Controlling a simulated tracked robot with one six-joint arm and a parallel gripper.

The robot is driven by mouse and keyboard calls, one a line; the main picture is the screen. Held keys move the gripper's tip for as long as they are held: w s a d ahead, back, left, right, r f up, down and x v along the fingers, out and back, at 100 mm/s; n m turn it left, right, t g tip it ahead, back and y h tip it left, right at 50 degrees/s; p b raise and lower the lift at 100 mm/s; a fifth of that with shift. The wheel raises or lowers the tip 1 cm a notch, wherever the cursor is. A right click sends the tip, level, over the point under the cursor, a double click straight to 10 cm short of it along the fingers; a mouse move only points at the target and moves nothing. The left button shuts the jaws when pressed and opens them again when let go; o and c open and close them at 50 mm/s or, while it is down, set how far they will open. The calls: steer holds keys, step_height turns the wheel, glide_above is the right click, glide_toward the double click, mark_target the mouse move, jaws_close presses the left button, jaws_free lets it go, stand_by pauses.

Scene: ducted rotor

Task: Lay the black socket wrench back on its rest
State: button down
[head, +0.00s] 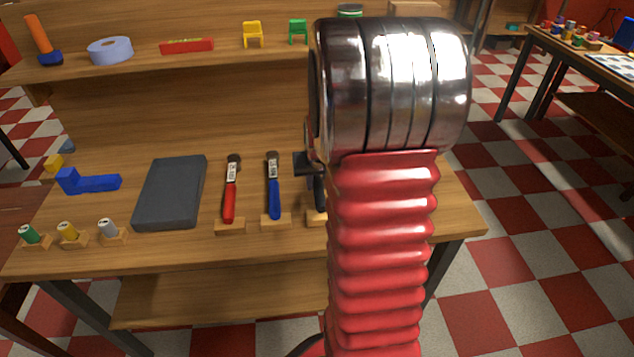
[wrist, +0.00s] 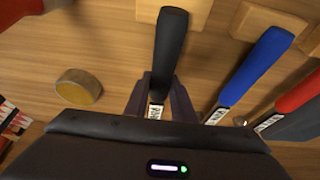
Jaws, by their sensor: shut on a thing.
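The black socket wrench (wrist: 170,50) shows in the wrist view, its dark handle pointing away from me and its pale label between my fingers. My gripper (wrist: 160,95) is shut on it near the label. The wooden rest (wrist: 194,12) lies at the handle's far end, showing on both sides of it; I cannot tell whether the handle touches it. In the head view my arm hides most of my gripper. Part of the black wrench (head: 319,193) and of its rest (head: 316,217) shows left of the arm.
A blue wrench (head: 274,190) and a red wrench (head: 229,195) lie on their rests left of the black one. A dark grey slab (head: 170,192) lies further left on the workbench (head: 270,248). A round yellowish piece (wrist: 78,87) lies near my gripper in the wrist view.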

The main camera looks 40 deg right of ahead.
steer(key=shift+f, duration=0.3)
steer(key=c, duration=1.4)
jaws_free()
steer(key=v, duration=1.3)
steer(key=shift+r, duration=0.35)
steer(key=shift+s, duration=0.1)
